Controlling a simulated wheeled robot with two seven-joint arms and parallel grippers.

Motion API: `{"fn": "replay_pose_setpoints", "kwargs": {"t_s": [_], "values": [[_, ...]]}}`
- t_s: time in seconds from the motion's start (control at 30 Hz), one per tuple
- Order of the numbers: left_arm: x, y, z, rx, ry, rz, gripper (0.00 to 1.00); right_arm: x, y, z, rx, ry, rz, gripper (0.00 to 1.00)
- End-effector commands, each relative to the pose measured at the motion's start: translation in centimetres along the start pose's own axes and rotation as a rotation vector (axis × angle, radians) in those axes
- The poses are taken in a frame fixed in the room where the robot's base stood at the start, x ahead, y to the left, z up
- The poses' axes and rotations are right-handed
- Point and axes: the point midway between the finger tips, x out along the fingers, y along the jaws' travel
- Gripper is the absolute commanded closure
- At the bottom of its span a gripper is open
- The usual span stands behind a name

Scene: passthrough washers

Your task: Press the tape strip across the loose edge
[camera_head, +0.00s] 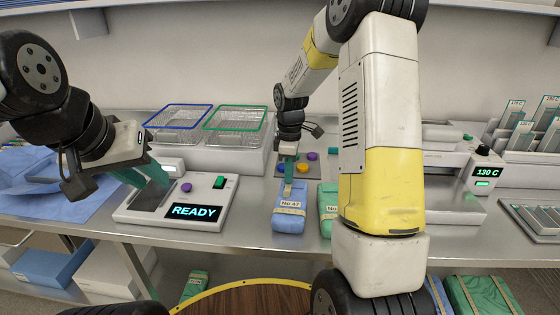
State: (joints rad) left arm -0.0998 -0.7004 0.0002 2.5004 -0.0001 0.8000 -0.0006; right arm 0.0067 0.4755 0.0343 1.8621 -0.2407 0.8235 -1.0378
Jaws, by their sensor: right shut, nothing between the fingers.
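A blue wrapped package (288,222) labelled "No. 47" lies near the front edge of the steel bench. A pale tape band (290,211) crosses it, and a short pale strip shows at its far end under my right gripper. My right gripper (288,184) points down, its fingers together and empty, at the package's far end. I cannot tell whether the tips touch it. My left gripper (152,182) is over the dark plate of the device with the READY display (194,211). Its teal fingers look apart, with nothing seen between them.
A green wrapped package (327,212) lies beside the blue one, partly hidden by my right arm. Wire baskets (238,120) stand behind. A blue cloth (50,182) covers the left end.

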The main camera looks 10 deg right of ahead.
Motion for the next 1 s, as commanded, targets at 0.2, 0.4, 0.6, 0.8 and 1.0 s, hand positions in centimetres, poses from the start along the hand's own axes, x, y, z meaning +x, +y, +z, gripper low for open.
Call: {"fn": "replay_pose_setpoints", "kwargs": {"t_s": [0.2, 0.4, 0.6, 0.8, 1.0], "values": [[0.0, 0.01, -0.01, 0.0, 0.0, 0.0, 0.71, 0.36, 0.0, 0.0, 0.0, 0.0, 0.001, 1.0], [0.0, 0.0, -0.01, 0.0, 0.0, 0.0, 0.71, 0.34, 0.0, 0.0, 0.0, 0.0, 0.001, 1.0], [0.0, 0.0, -0.02, -0.001, 0.0, 0.0, 0.71, 0.42, 0.0, 0.01, 0.0, 0.0, 0.001, 1.0], [0.0, 0.0, -0.02, -0.001, 0.0, 0.0, 0.71, 0.62, -0.01, 0.01, 0.0, 0.0, 0.0, 1.0], [0.0, 0.0, -0.01, -0.001, 0.0, 0.0, 0.71, 0.83, -0.01, 0.02, 0.0, 0.0, 0.0, 1.0]]}}
